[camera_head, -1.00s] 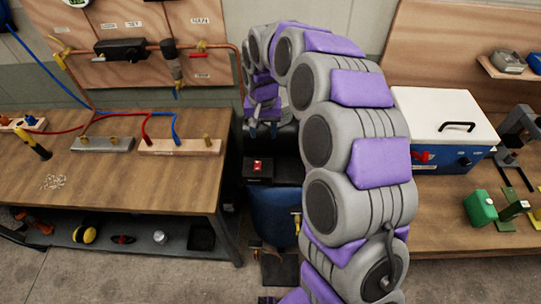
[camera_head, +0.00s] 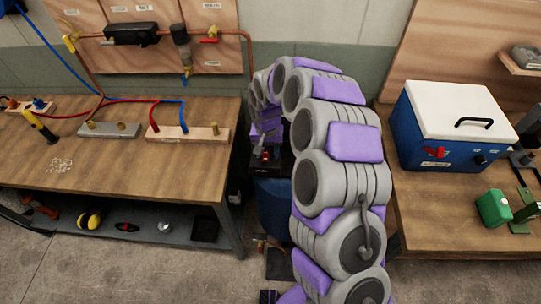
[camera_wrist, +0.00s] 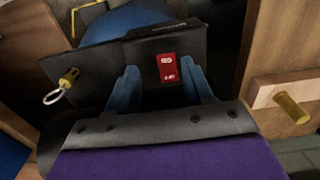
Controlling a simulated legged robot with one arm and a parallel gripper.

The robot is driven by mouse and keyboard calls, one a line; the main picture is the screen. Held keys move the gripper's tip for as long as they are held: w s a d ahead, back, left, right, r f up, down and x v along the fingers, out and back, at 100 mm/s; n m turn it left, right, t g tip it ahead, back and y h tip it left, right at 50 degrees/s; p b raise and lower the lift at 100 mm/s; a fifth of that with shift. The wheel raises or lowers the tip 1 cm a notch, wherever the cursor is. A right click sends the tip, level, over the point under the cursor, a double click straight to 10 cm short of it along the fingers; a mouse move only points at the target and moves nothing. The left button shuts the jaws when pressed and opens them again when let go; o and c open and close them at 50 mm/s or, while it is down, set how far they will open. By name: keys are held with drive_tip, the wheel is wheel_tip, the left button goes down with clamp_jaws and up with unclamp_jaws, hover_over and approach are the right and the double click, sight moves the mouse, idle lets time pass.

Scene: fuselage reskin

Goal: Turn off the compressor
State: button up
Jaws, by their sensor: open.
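The compressor is a blue tank (camera_head: 273,205) standing on the floor between two workbenches, partly hidden by my arm. Its black top box carries a red rocker switch (camera_head: 265,155) with white markings. The switch also shows in the wrist view (camera_wrist: 167,67), on the black panel (camera_wrist: 195,47). My gripper (camera_wrist: 168,84) is open, its two blue fingers pointing at the panel. The switch lies between the fingertips in that view; whether they touch the panel I cannot tell. A brass fitting with a ring (camera_wrist: 62,86) is at the panel's left.
The left workbench (camera_head: 100,165) holds fitting blocks with red and blue hoses. A copper pipe runs along the wall panel above. The right workbench (camera_head: 430,215) holds a blue box with a white lid (camera_head: 455,125) and a green item (camera_head: 493,207).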

sight(259, 161)
drive_tip(key=a+f, duration=0.2)
drive_tip(key=a, duration=0.1)
drive_tip(key=shift+s, duration=0.1)
drive_tip(key=shift+s+f, duration=0.15)
drive_tip(key=d, duration=0.3)
drive_tip(key=shift+s+d, duration=0.1)
drive_tip(key=shift+w+d, duration=0.2)
drive_tip(key=shift+d, duration=0.05)
drive_tip(key=shift+a, duration=0.1)
drive_tip(key=shift+c, duration=0.8)
drive_tip(key=shift+w+a, duration=0.1)
drive_tip(key=shift+a, duration=0.8)
drive_tip(key=c, duration=0.4)
drive_tip(key=shift+c, duration=1)
drive_tip(key=shift+d, duration=0.3)
clamp_jaws()
